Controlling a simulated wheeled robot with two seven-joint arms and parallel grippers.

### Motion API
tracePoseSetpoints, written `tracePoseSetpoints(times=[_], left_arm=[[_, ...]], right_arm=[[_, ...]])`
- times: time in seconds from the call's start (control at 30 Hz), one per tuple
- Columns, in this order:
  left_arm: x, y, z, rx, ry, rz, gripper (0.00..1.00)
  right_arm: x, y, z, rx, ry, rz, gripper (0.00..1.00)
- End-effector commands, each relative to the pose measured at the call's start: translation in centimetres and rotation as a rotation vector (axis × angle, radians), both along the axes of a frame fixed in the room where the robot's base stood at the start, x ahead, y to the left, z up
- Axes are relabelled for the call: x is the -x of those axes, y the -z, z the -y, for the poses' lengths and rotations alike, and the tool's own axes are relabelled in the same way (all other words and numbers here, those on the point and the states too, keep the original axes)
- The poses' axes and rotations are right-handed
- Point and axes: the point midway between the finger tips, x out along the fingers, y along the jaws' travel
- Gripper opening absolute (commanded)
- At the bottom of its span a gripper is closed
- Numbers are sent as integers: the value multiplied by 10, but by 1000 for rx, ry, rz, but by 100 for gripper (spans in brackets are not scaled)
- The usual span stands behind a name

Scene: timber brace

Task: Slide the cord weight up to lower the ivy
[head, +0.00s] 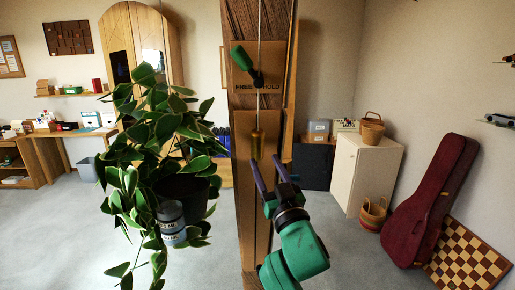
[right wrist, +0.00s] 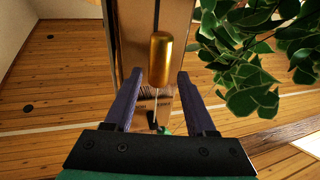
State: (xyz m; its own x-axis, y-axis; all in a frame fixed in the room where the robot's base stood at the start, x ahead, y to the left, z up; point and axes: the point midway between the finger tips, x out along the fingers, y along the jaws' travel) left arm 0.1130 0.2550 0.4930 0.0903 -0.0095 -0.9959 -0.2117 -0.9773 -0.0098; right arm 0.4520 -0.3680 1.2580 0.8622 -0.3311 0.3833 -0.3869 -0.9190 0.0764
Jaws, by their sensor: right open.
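The brass cord weight (head: 257,145) hangs on a thin cord (head: 259,105) in front of the timber post. It also shows in the right wrist view (right wrist: 160,58), upright. My right gripper (head: 265,163) is open, its two purple fingers pointing up at the weight's lower end. In the right wrist view the fingertips (right wrist: 159,75) are on either side of the weight's line, with gaps on both sides. The ivy (head: 150,135) hangs in a dark pot (head: 187,192) left of the post. My left gripper is not in view.
A green lever (head: 242,58) on a plate marked FREE and HOLD sits above the weight, its handle tilted up and left. Grey cans (head: 171,222) hang by the pot. A white cabinet (head: 367,172) and red instrument case (head: 430,200) stand far right.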

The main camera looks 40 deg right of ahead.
Motion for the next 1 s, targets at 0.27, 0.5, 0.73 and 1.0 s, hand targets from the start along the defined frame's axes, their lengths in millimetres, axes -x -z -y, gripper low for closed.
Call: tracePoseSetpoints(times=[0.27,0.5,0.73,1.0], left_arm=[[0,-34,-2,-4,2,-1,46],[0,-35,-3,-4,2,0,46],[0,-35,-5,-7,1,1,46],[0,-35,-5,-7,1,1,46]], right_arm=[[-54,-31,22,-1,2,0,56],[-63,-30,25,-2,1,-1,56],[-63,-30,25,-2,1,-1,10],[-63,-30,25,-2,1,-2,0]])
